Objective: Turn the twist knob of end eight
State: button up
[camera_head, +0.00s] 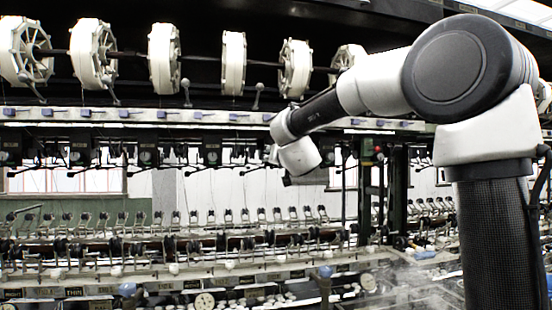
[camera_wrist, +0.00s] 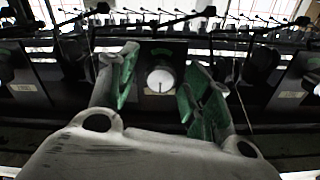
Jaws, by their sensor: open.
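In the wrist view a round white knob (camera_wrist: 160,79) with a dark mark at its lower edge sits on a dark box, with a green arc marking above it. My gripper (camera_wrist: 156,100) is open, its green-padded fingers to the left and right of the knob, with space on both sides. I cannot tell how far the fingertips are from the knob in depth. In the head view my gripper (camera_head: 289,178) is mostly hidden behind my arm, at the row of dark boxes, and the knob cannot be made out. No number for the end is readable.
Neighbouring dark boxes with pale labels (camera_wrist: 22,87) stand on both sides. A thin rod crosses behind the knob in the wrist view. In the head view large white reels (camera_head: 233,63) hang above, and a green post (camera_head: 398,187) stands right of my gripper.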

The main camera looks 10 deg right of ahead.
jog(key=c, duration=1)
jog(key=shift+c, duration=0.2)
jog(key=shift+m, duration=0.3)
